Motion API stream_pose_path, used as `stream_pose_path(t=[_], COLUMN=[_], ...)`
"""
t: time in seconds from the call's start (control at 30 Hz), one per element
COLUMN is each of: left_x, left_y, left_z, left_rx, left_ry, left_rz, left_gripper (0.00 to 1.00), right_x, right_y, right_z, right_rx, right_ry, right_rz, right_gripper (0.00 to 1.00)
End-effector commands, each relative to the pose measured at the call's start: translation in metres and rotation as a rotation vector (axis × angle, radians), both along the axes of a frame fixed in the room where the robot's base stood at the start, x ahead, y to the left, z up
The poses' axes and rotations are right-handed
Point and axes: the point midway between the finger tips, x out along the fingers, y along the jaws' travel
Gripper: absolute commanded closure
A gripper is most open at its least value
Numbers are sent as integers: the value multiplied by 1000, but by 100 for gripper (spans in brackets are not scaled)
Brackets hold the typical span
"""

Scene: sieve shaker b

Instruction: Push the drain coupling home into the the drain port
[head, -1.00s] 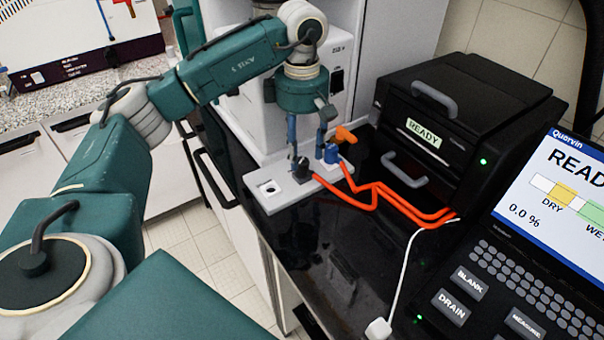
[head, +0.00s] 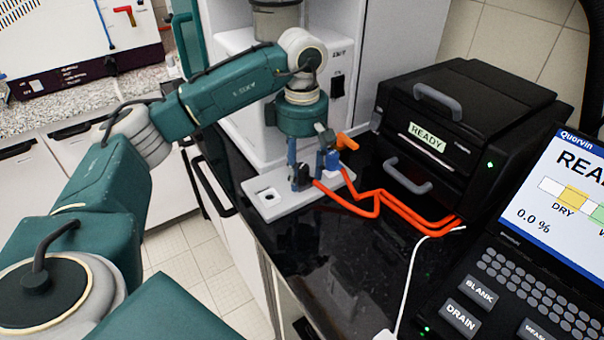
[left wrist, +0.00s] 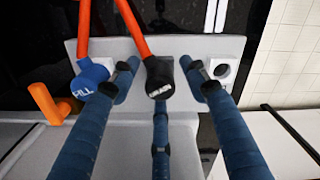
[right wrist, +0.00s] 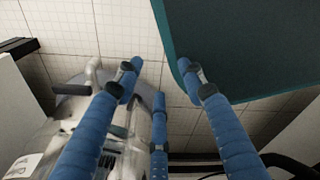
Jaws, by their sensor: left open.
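A black coupling (left wrist: 159,82) with an orange hose stands on the light grey port plate (head: 268,208). It also shows in the head view (head: 303,177). Its end label is too blurred to read. My left gripper (left wrist: 160,68) is open, with its blue fingers on either side of the black coupling and the third finger in front of it. In the head view the left gripper (head: 309,172) is low over the plate. The coupling hides whatever port is beneath it, so its depth cannot be told. My right gripper (right wrist: 159,67) is open and empty, away from the plate.
A blue coupling (left wrist: 90,80) with its own orange hose and an orange lever (left wrist: 48,103) sit beside the black one. An open white port (left wrist: 222,70) is on the other side. A black READY unit (head: 465,130) and keypad console (head: 520,270) stand to the right.

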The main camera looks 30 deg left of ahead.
Motion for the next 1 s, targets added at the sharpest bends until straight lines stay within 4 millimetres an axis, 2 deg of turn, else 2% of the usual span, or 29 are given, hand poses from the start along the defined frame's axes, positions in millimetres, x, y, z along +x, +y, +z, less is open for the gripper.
stream_pose_path(t=[0.63,0.87,1.0], left_x=[0,0,0], left_y=[0,0,0], left_z=[0,0,0], left_rx=[0,0,0], left_ry=[0,0,0], left_rz=[0,0,0], left_gripper=[55,100,100], right_x=[0,0,0], right_y=[-2,-3,-3], right_z=[1,1,1], right_rx=[-2,-3,-3], right_ry=[0,0,0], right_rz=[0,0,0], right_gripper=[60,60,60])
